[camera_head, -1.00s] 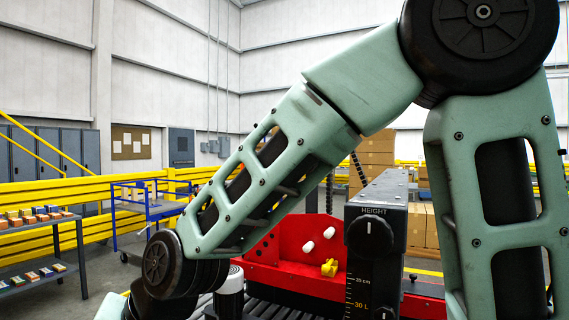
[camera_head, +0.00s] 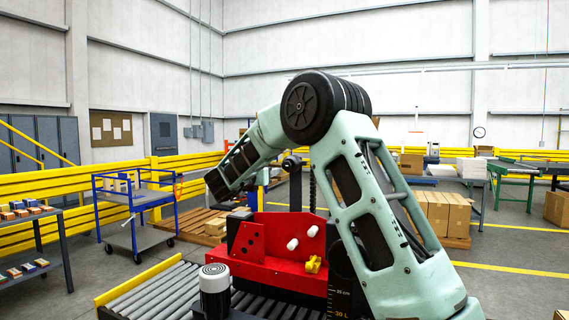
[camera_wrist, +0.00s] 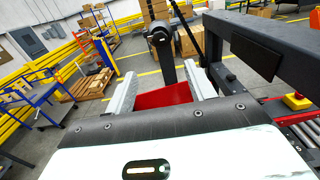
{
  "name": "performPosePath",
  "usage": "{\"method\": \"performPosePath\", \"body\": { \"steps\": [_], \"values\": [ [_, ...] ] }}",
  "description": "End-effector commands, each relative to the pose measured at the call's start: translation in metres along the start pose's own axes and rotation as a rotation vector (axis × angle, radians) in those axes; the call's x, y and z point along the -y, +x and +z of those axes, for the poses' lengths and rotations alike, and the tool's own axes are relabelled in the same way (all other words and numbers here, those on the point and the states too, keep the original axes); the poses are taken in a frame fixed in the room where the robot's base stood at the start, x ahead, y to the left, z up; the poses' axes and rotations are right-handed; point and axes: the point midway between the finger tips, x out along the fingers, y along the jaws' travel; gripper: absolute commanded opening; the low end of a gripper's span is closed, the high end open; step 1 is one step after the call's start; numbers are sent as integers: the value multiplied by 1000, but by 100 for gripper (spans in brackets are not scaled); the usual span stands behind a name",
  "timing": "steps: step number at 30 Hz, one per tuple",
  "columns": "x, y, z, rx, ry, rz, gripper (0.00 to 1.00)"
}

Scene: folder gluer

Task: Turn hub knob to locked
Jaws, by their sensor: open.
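A round black knob-like part (camera_head: 291,163) sits on a dark post above the red machine plate (camera_head: 275,243) in the head view. It also shows in the wrist view (camera_wrist: 160,33), ahead of my gripper. I cannot tell for sure that it is the hub knob, and no locked mark is readable. My gripper (camera_wrist: 162,68) is open in the wrist view. Its two grey fingers are apart with nothing between them, and red machine surface shows beyond. The knob-like part lies past the fingertips, apart from them. In the head view my gripper is not clearly seen.
A dark grey frame (camera_wrist: 265,45) stands close on the right in the wrist view. A yellow box with a red button (camera_wrist: 297,101) is beyond it. Rollers (camera_head: 155,290) and a white-topped cylinder (camera_head: 214,285) are near the front. A blue cart (camera_head: 135,215) stands left.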

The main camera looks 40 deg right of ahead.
Motion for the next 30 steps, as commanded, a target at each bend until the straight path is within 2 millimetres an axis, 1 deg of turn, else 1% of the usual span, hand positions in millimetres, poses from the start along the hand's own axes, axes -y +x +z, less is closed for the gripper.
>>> {"method": "performPosePath", "body": {
  "steps": [5, 21, 24, 30],
  "values": [
    [0, 22, 3, -1, -1, -2, 54],
    [-1, 132, 4, -1, -4, 2, 54],
    [-1, 148, 4, 0, -3, 3, 54],
    [-1, 166, 1, 0, -3, 3, 54]
  ]
}}
